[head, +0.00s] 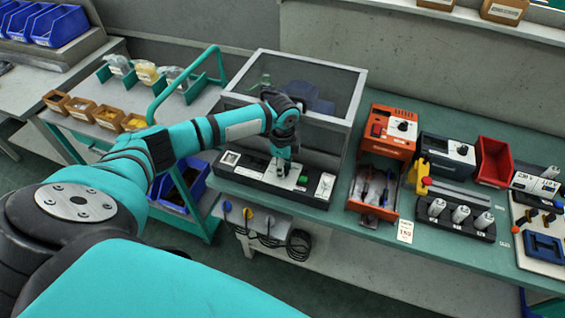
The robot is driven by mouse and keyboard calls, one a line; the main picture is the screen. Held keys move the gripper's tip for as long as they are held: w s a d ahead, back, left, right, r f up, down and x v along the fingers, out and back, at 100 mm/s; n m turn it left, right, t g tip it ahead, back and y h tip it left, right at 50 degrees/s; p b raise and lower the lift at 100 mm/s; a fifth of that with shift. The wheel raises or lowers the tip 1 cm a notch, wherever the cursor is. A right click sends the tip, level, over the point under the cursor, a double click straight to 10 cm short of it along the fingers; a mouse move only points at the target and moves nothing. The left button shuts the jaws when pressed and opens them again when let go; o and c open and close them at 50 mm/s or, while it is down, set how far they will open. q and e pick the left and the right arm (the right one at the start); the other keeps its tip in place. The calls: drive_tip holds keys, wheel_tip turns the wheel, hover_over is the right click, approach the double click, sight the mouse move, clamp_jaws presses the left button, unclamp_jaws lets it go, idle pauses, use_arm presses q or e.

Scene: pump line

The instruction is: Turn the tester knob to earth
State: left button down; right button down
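A long black panel (252,178), which looks like the tester, lies at the front of a clear-lidded enclosure (340,92) on the green bench. My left gripper (283,170) points down over the middle of this panel, at a pale plate (298,178). The knob is not clearly visible and may be hidden by the gripper. I cannot tell whether the fingers are open or touch anything. My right gripper is not in view.
Right of the panel stand an orange unit (390,145) with an open drawer, a dark bench unit (440,165) and a red bin (493,160). Coloured plugs and a coiled black cable (299,245) are below the bench's front edge. A cart (107,136) stands left.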

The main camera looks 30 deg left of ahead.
use_arm(q)
drive_tip(key=shift+w+m, duration=0.1)
drive_tip(key=shift+m, duration=0.2)
drive_tip(key=c, duration=1.1)
unclamp_jaws()
drive_tip(key=shift+o, duration=0.2)
drive_tip(key=shift+r, duration=0.1)
wheel_tip(320, 180, up, 12)
